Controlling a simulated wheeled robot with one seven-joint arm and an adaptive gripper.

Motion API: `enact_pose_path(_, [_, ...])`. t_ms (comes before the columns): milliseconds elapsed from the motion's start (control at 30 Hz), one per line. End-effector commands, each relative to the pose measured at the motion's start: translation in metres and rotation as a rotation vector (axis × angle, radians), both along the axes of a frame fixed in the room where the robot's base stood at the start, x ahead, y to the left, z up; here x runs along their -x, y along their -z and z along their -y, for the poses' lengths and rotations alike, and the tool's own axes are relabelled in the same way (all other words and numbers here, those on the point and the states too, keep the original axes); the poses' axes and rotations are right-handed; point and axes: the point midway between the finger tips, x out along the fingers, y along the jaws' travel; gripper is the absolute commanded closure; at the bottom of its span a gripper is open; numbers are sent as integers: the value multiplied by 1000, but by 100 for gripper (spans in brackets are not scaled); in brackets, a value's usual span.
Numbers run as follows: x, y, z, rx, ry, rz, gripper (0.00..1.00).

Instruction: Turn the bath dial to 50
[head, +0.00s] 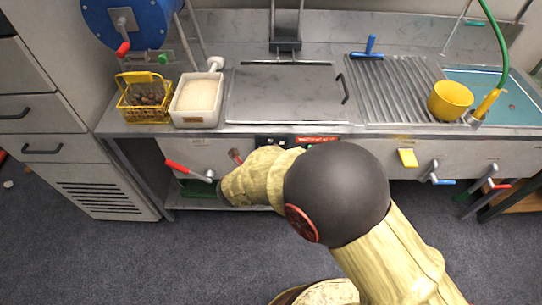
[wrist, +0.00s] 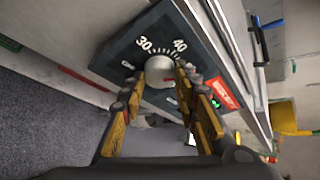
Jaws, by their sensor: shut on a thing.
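The bath dial (wrist: 158,69) is a round pale knob on a dark panel (wrist: 128,59) with white tick marks and the numbers 30 and 40 in view. A 50 is not visible, and I cannot read where the knob points. My gripper (wrist: 161,80) is shut on the dial, one yellow-sided finger on each side of it.
A red label and green display (wrist: 220,97) sit beside the dial. A red-handled lever (head: 188,171) sticks out left of my arm. On the counter are a yellow basket of chestnuts (head: 123,104), a white tub (head: 180,118), a closed lid (head: 285,95) and a yellow bowl (head: 450,100).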

Motion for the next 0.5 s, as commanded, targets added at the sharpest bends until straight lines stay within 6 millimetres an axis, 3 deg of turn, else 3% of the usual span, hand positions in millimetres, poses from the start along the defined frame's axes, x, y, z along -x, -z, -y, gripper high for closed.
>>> enact_pose_path(500, [1, 1, 1, -126, 41, 1, 95])
